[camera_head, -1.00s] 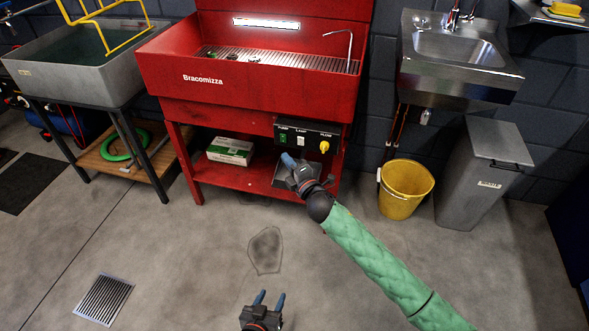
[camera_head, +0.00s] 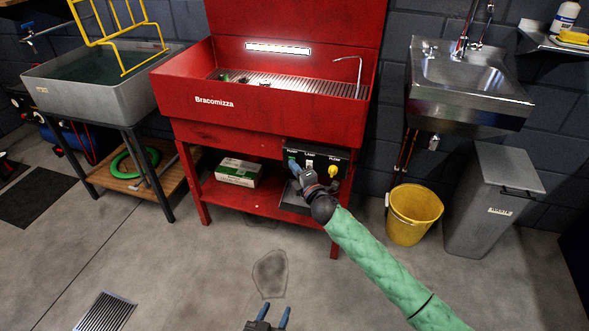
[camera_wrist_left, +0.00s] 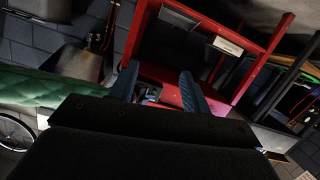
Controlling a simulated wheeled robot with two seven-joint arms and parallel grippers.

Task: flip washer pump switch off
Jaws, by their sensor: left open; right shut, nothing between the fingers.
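The red parts washer (camera_head: 262,112) stands against the back wall. Its black control panel (camera_head: 326,160) hangs under the basin, with a yellow flow knob (camera_head: 333,171) at its right. The pump switch at the panel's left end is mostly hidden by my right gripper (camera_head: 295,170) in the head view. That gripper is shut and empty, with its blue fingertips at or just before the panel's left side; contact cannot be told. My left gripper (camera_head: 268,316) is open and empty, low over the floor at the bottom edge. Its two blue fingers (camera_wrist_left: 158,88) show apart in the left wrist view.
A white-green box (camera_head: 238,172) lies on the washer's lower shelf. A yellow bucket (camera_head: 413,214) and grey bin (camera_head: 492,200) stand to the right, below a steel sink (camera_head: 468,85). A grey tank (camera_head: 100,88) stands left. The floor in front is clear.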

